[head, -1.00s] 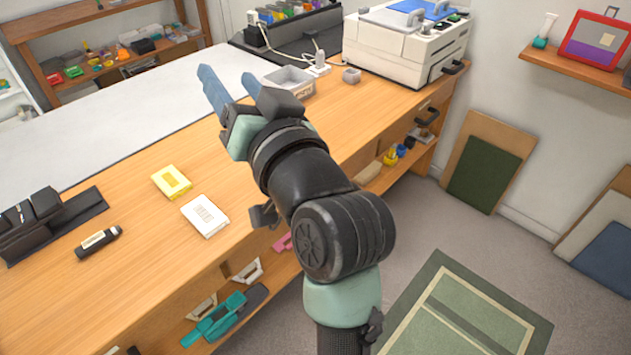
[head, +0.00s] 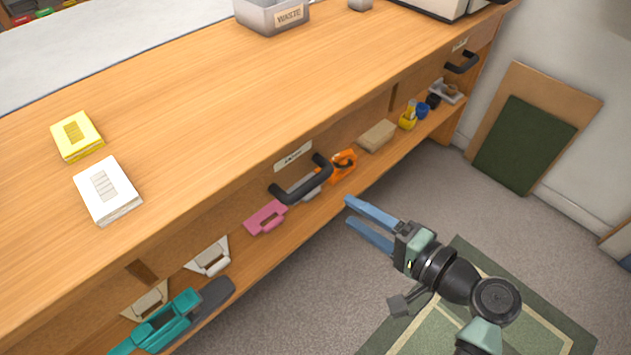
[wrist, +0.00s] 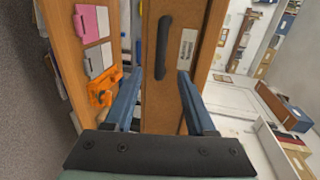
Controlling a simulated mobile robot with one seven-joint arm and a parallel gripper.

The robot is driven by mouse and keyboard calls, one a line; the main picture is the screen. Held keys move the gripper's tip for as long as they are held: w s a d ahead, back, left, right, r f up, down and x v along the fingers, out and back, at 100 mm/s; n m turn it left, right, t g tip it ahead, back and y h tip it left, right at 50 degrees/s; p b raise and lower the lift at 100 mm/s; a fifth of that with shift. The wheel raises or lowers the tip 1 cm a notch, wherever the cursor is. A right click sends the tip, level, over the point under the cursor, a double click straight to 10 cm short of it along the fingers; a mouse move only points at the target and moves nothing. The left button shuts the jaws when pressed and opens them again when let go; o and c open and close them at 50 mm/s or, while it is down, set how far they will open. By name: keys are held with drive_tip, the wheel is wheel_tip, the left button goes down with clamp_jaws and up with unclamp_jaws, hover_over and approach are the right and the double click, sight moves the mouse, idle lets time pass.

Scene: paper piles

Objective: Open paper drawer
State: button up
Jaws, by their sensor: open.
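A wooden drawer front with a black bar handle (head: 302,180) and a white label (head: 293,156) is set under the bench top. It appears closed, flush with the bench side. My gripper (head: 358,218) is open and empty in front of the bench, to the right of the handle and a little below it, apart from it. In the wrist view the same handle (wrist: 163,47) runs upright ahead of my blue fingers (wrist: 158,90), beside the label (wrist: 186,50). The handle lies beyond the fingertips, between their lines.
An open shelf under the drawer holds pink (head: 266,217), orange (head: 344,163) and teal (head: 168,322) tools. A second handle (head: 462,63) is at the far right. Paper stacks (head: 107,190) and a waste bin (head: 271,16) stand on the bench.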

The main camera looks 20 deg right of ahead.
sight(313, 187)
drive_tip(key=shift+b+x, duration=1.95)
drive_tip(key=shift+x, duration=4.15)
drive_tip(key=shift+r, duration=0.15)
clamp_jaws()
